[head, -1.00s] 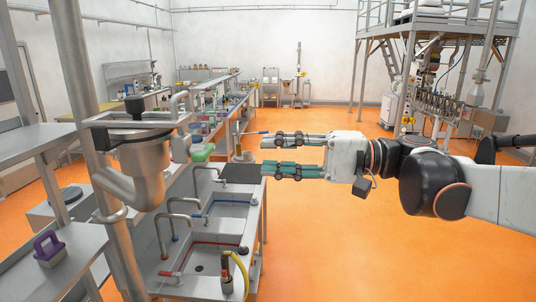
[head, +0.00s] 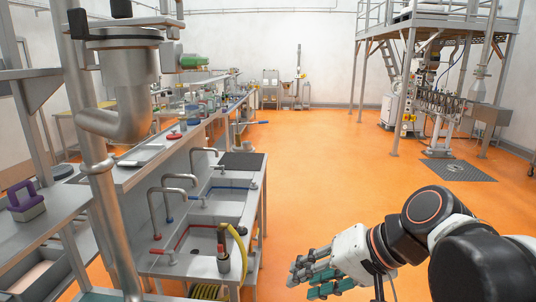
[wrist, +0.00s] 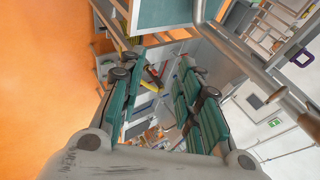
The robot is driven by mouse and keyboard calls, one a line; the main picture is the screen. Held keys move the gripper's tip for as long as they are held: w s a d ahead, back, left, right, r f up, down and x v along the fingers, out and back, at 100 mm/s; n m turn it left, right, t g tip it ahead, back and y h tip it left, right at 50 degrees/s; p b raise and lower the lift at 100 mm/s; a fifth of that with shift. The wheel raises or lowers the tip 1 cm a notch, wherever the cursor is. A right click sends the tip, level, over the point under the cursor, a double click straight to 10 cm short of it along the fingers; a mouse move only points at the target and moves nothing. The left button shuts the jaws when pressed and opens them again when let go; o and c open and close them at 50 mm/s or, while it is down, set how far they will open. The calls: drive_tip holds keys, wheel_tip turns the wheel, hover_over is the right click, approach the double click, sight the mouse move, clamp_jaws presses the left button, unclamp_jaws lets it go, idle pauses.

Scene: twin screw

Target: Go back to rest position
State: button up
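My gripper (head: 314,276) is low in the head view, over the orange floor to the right of the sink bench. Its two green fingers point left. In the wrist view, the fingers of my gripper (wrist: 156,78) stand apart with nothing held between them. The sink bench shows through the gap there. My white wrist and black arm joints reach in from the lower right of the head view.
The sink bench (head: 212,268) with taps and a yellow hose (head: 240,245) stands left of my gripper. A steel pipe (head: 112,205) rises at the left, near a shelf holding a purple-handled block (head: 26,203). Open orange floor (head: 330,170) lies ahead.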

drive_tip(key=s+d+f+n+t+h+b, duration=0.1)
drive_tip(key=d+f+b, duration=0.4)
drive_tip(key=f, duration=0.5)
drive_tip(key=s+d+f+n+t+h+b, duration=0.1)
drive_tip(key=s+d+f+h+b, duration=0.2)
drive_tip(key=d+f+h+b, duration=0.3)
wheel_tip(320, 180, down, 4)
drive_tip(key=shift+s+d+r+t, duration=0.15)
drive_tip(key=shift+s+d+t, duration=0.2)
drive_tip(key=shift+d, duration=0.3)
